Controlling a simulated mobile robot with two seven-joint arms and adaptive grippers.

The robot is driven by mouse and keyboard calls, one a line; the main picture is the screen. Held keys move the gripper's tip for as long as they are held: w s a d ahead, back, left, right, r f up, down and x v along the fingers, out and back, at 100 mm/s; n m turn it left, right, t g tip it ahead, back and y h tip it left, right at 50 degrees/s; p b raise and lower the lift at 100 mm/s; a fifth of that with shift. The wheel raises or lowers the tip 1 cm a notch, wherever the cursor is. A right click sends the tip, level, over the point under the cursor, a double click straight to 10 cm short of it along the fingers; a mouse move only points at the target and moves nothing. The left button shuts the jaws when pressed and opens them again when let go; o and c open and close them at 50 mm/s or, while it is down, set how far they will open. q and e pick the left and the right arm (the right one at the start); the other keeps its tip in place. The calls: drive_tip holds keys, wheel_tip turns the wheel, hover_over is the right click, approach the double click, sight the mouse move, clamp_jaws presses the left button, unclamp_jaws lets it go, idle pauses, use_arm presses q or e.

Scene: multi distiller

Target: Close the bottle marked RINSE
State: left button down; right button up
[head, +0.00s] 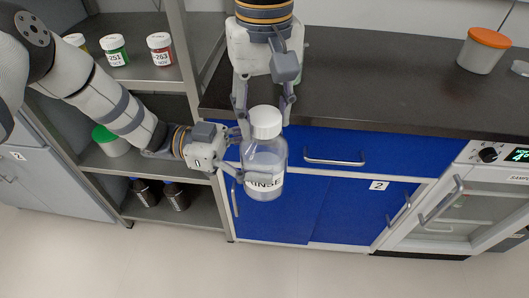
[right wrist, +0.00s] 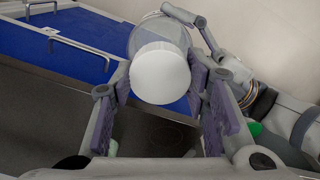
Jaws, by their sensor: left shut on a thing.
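The clear RINSE bottle (head: 264,160) stands upright in the air in front of the blue cabinet, its label partly covered by a finger. My left gripper (head: 258,174) is shut around its body from the left. A white cap (head: 266,122) is on top of the bottle; I cannot tell how tightly it sits. My right gripper (head: 266,118) points down from above, with one finger on each side of the cap and small gaps beside it. In the right wrist view the cap (right wrist: 161,73) lies between the open fingers (right wrist: 161,84), and the bottle (right wrist: 162,33) shows beyond it.
A dark counter (head: 385,95) runs behind the bottle, over blue drawers (head: 400,150). An orange-lidded tub (head: 483,52) stands on it at right. Shelves at left hold small jars (head: 115,50) and dark bottles (head: 176,196). A green-lidded jar (head: 109,141) is behind my left arm.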

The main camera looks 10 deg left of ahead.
drive_tip(key=m, duration=4.3)
drive_tip(key=shift+f, duration=0.1)
drive_tip(key=m, duration=0.4)
drive_tip(key=shift+m, duration=0.3)
drive_tip(key=o, duration=1.4)
drive_tip(key=shift+c, duration=0.2)
